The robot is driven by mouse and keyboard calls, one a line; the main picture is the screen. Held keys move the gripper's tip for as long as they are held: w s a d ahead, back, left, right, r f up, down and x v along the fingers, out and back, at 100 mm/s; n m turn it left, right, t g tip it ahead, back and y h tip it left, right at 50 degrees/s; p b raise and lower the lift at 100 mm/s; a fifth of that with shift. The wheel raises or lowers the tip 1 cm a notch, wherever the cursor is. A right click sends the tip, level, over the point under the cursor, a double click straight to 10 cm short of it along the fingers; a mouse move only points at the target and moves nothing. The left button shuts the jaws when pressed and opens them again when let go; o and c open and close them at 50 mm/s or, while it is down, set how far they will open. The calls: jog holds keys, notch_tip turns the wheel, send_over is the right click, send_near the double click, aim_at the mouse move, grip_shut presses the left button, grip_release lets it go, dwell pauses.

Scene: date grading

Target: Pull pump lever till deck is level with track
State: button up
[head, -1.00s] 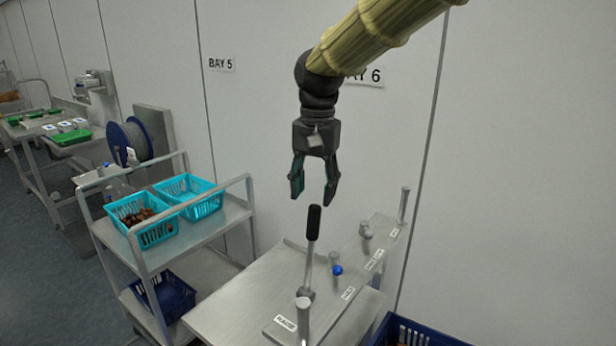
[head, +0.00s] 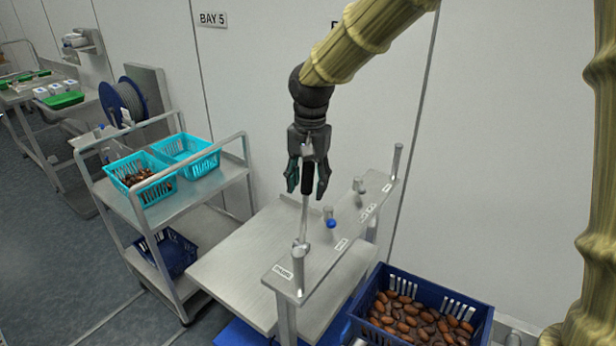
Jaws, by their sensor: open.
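The pump lever is a thin metal rod with a black grip (head: 308,182), standing nearly upright at the left end of a metal rail with labels (head: 328,252). My gripper (head: 308,188) is open, pointing down, with its fingers on either side of the black grip in this view. I cannot tell whether they touch it. A flat metal deck (head: 240,262) lies to the left of the rail. Its height against any track is hard to judge from here.
A trolley (head: 212,186) at left carries two turquoise baskets, one with dates (head: 140,180). A blue crate of dates (head: 420,312) stands at lower right. Posts and a blue knob (head: 331,223) rise from the rail. The wall is close behind.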

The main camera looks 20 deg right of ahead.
jog(key=shift+s+r, duration=0.1)
jog(key=shift+c, duration=1)
grip_shut()
jog(key=s+a+t+h+b, duration=0.1)
jog(key=s+a+b, duration=0.1)
jog(key=a, duration=0.1)
jog(key=shift+s+h, duration=0.15)
jog(key=shift+h, duration=0.25)
